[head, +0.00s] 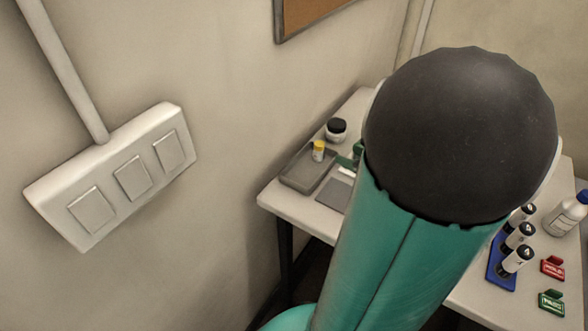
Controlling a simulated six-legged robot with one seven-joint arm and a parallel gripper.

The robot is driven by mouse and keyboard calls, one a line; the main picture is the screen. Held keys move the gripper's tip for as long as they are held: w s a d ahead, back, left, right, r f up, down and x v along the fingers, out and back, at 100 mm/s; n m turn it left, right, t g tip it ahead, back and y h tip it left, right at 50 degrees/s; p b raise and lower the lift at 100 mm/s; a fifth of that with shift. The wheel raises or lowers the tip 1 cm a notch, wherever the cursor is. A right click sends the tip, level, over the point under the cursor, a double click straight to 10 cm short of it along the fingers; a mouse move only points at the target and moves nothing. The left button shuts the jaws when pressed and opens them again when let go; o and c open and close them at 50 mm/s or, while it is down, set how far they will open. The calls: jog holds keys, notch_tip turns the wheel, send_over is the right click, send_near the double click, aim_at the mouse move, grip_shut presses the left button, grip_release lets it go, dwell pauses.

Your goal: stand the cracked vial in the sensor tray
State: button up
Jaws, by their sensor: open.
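Several vials with black caps and pale labels, one of them at the front (515,261), stand in a row in a blue rack (497,278) on the right part of the table. I cannot tell which vial is cracked. A grey tray (296,180) lies at the table's left end; it may be the sensor tray. A small yellow-capped container (318,151) stands upright in it. My teal arm with its black rounded joint fills the middle of the view and hides much of the table. My gripper does not show.
A black-lidded jar (336,130) stands behind the tray, and a flat grey plate (336,194) lies beside it. A red sign block (552,267), a green sign block (551,302) and a white bottle (567,213) stand at the right. The wall carries a switch panel (115,178).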

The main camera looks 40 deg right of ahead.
jog(key=w+a+r+n+g+y, duration=0.1)
jog(key=w+a+r+g+y, duration=0.15)
jog(key=a, duration=0.75)
jog(key=w+a+r+n+g+y, duration=0.1)
jog(key=w+a+g+y, duration=0.2)
jog(key=a, duration=0.6)
jog(key=s+a+r+g+h, duration=0.1)
jog(key=s+a+r+h, duration=0.1)
jog(key=a, duration=0.5)
jog(key=s+a+r+g+h, duration=0.1)
jog(key=s+a+r+h, duration=0.1)
jog(key=a, duration=0.5)
jog(key=shift+s+a+r+m, duration=0.4)
jog(key=shift+s+r, duration=0.3)
jog(key=shift+s, duration=0.1)
jog(key=shift+c, duration=0.4)
jog(key=shift+c, duration=1)
